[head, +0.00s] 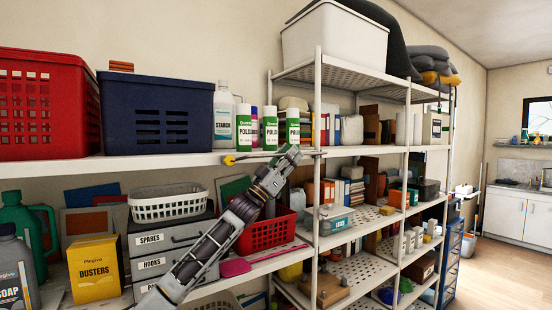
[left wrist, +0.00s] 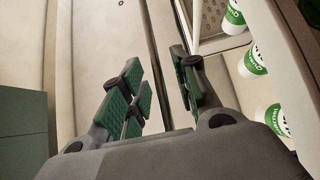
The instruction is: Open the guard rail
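The guard rail (head: 252,157) is a thin bar along the front edge of the upper white shelf, with a yellow knob (head: 229,160) at its left end. My left gripper (head: 292,153) is at the shelf edge, by the right part of the rail and next to the shelf post. In the left wrist view a thin bar (left wrist: 158,60), seemingly the rail, runs lengthwise between the green-padded fingers (left wrist: 165,105). The fingers are apart, with gaps on both sides of the bar. My right gripper is not in view.
Green-and-white polish bottles (head: 270,128) and a starch bottle (head: 223,115) stand behind the rail. A navy basket (head: 158,90) and a red basket (head: 40,75) are to the left. The white post (head: 317,110) is close on the right. A red crate (head: 265,232) sits below.

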